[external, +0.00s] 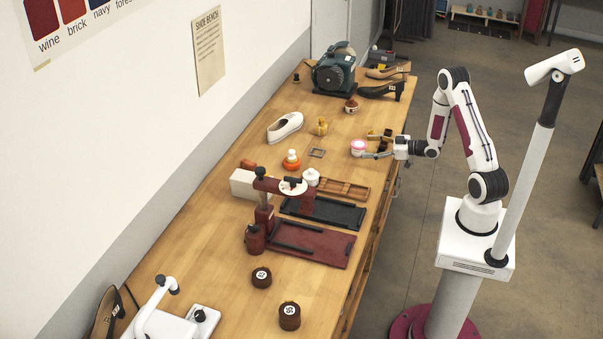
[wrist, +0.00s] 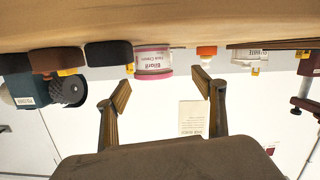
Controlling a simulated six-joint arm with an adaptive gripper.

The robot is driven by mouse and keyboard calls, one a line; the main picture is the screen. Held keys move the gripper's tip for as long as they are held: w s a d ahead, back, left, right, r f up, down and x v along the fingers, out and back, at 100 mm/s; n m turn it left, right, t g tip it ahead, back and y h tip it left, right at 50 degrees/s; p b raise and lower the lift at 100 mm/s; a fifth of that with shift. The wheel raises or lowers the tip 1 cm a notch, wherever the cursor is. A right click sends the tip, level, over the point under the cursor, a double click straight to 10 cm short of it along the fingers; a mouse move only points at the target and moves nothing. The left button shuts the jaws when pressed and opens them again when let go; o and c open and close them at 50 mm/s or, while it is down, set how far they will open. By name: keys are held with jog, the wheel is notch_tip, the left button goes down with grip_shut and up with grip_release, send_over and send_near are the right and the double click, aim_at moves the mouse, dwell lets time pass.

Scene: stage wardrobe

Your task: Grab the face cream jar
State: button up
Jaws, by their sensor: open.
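The face cream jar (external: 358,147) is small, with a pink lid, and stands upright near the bench's right edge in the external view. In the wrist view, which is upside down, the jar (wrist: 153,64) shows a white label and pink bands just ahead of the fingertips. My gripper (wrist: 160,84) is open, its two fingers to either side of the jar in the picture. In the external view my gripper (external: 374,155) is low, close to the jar's right side. Whether a finger touches the jar cannot be told.
Dark and brown blocks (wrist: 108,53) stand close beside the jar. A green machine (external: 336,72) stands farther back. Bare bench (external: 335,145) lies left of the jar.

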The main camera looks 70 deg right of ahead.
aim_at(366, 143)
jog(key=shift+s+d+f+m+t, duration=0.2)
jog(key=shift+s+f+t, duration=0.15)
jog(key=shift+s, duration=0.2)
jog(key=shift+s+d+f+m+t, duration=0.1)
jog(key=shift+s+f+m+t, duration=0.2)
jog(key=shift+s, duration=0.25)
jog(key=shift+s+d+f+m+t, duration=0.15)
jog(key=shift+s+t, duration=0.15)
jog(key=shift+s, duration=0.2)
jog(key=shift+s+d+f+m+t, duration=0.15)
jog(key=shift+s+t, duration=0.1)
jog(key=shift+s, duration=0.2)
jog(key=shift+a, duration=0.1)
jog(key=shift+w, duration=0.15)
jog(key=shift+w+r, duration=0.1)
jog(key=shift+w, duration=1.1)
jog(key=shift+w, duration=0.1)
jog(key=shift+w+r, duration=0.2)
jog(key=shift+w, duration=1.05)
jog(key=shift+w+r, duration=0.15)
jog(key=shift+w, duration=1.1)
jog(key=c, duration=1.3)
